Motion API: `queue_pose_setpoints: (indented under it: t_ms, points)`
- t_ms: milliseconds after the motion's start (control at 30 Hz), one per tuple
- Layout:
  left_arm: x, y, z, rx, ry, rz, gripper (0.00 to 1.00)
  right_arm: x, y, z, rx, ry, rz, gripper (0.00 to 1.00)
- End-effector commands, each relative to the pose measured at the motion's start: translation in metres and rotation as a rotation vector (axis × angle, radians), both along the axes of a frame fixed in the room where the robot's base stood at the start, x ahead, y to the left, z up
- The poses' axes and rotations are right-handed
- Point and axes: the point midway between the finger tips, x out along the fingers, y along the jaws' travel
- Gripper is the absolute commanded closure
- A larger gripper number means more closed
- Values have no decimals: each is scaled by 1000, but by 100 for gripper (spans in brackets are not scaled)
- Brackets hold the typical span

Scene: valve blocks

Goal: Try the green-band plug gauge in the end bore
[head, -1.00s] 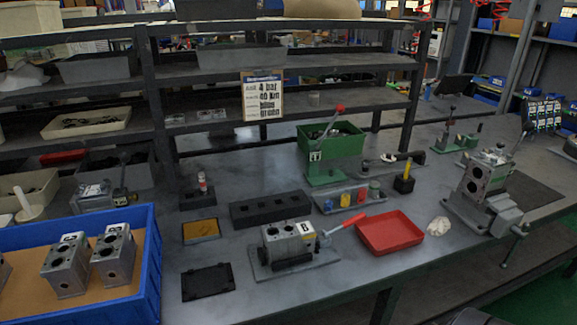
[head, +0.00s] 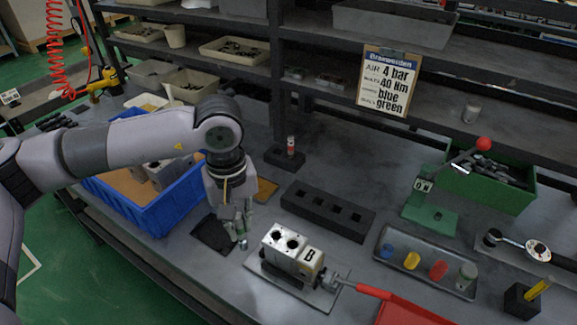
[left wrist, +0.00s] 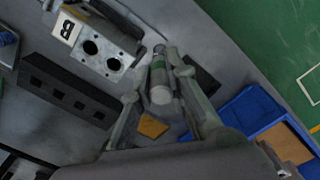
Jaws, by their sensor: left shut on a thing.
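My left gripper (head: 238,228) is shut on a plug gauge with a green band (left wrist: 159,74). It holds the gauge above the bench, just left of the valve block, and apart from it. In the left wrist view the gauge lies between the two fingers (left wrist: 157,82), its pale end toward the camera. The grey valve block (head: 287,247) carries a label B and sits on a fixture plate with a red handle. Two dark bores show on it, also in the left wrist view (left wrist: 112,65). My right gripper is out of view.
A blue bin (head: 160,215) stands left of the gripper, and a black mat (head: 207,234) lies below it. A black block with square holes (head: 328,212) sits behind the valve block. A tray of coloured parts (head: 456,283) and a red tray (head: 400,313) are to the right.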

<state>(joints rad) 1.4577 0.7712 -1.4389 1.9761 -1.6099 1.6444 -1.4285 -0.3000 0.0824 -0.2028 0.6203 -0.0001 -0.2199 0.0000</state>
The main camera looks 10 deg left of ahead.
Motion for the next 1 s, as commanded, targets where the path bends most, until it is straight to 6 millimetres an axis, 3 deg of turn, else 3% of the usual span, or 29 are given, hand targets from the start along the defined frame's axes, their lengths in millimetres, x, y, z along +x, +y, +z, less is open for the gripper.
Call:
queue_pose_setpoints:
  t_ms: [33,100,400,600,1000]
  points:
    - [6,-8,22,0,3,98,100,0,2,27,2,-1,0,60]
    - [13,-18,31,4,5,251,100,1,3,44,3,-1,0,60]
    - [37,-50,57,17,1,776,100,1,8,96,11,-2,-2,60]
    - [42,-58,59,19,-3,916,100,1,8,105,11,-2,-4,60]
    - [43,-58,57,19,-4,928,100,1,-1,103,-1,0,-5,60]
